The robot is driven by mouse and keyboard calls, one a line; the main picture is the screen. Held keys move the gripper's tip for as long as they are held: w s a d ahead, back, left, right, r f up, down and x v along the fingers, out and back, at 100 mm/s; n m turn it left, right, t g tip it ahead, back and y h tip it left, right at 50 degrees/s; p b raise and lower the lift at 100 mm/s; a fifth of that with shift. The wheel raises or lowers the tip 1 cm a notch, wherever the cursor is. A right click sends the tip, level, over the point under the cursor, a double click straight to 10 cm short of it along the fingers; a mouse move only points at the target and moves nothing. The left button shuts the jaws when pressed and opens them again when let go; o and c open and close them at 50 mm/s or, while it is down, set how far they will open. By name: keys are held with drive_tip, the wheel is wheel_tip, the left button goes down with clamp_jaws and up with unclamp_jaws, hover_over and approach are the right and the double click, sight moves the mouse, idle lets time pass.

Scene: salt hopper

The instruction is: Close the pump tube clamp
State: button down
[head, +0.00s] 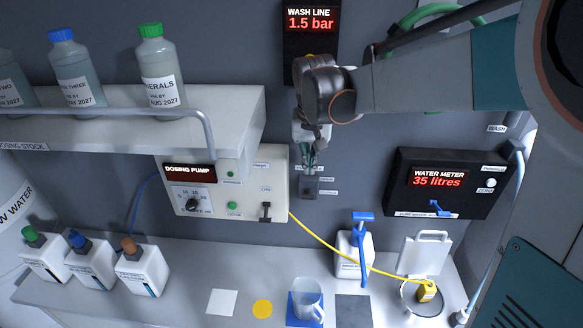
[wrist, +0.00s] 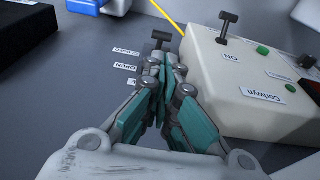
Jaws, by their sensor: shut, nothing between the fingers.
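The pump tube clamp (head: 309,188) is a small dark block on the grey wall, right of the cream dosing pump box (head: 240,212). In the wrist view its dark T-shaped lever (wrist: 160,37) sticks up just beyond my fingertips. Labels beside it seem to read CLOSED and OPEN; a third is partly hidden. My gripper (head: 309,168) is shut and empty, in front of the clamp. In the wrist view my gripper (wrist: 165,62) covers the lever's lower part, so I cannot tell whether they touch or how the lever is set.
The pump box stands close beside my fingers, with a dark switch (head: 266,211) marked ON. A yellow tube (head: 340,252) runs from it to the lower right. The water meter (head: 440,190) is on the right; a bottle shelf (head: 240,110) is at upper left.

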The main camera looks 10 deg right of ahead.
sight(308, 199)
drive_tip(key=f, duration=0.3)
drive_tip(key=w+f, duration=0.1)
drive_tip(key=f, duration=0.5)
drive_tip(key=shift+w+d+f+p, duration=0.3)
drive_tip(key=shift+f+p, duration=0.05)
drive_tip(key=shift+p, duration=0.05)
drive_tip(key=shift+s+a+f+t+b, duration=0.15)
drive_tip(key=shift+s+f+t+b, duration=0.35)
drive_tip(key=shift+b, duration=0.45)
drive_tip(key=shift+w+r+h, duration=0.1)
drive_tip(key=shift+r+h, duration=0.05)
drive_tip(key=shift+h, duration=0.15)
drive_tip(key=f+t+b, duration=0.1)
drive_tip(key=t+b, duration=0.1)
drive_tip(key=b, duration=0.1)
drive_tip(key=s+f+t+h+b, duration=0.1)
drive_tip(key=t+b, duration=0.1)
drive_tip(key=b, duration=0.1)
drive_tip(key=s+f+t+h+b, duration=0.1)
drive_tip(key=t+b, duration=0.1)
drive_tip(key=b, duration=0.1)
drive_tip(key=shift+s+a+f+t+b, duration=0.1)
drive_tip(key=shift+a+f+t+b, duration=0.2)
drive_tip(key=shift+a+t+b, duration=0.1)
drive_tip(key=shift+r, duration=0.15)
drive_tip(key=shift+d+r+p, duration=0.1)
drive_tip(key=shift+r+p, duration=0.55)
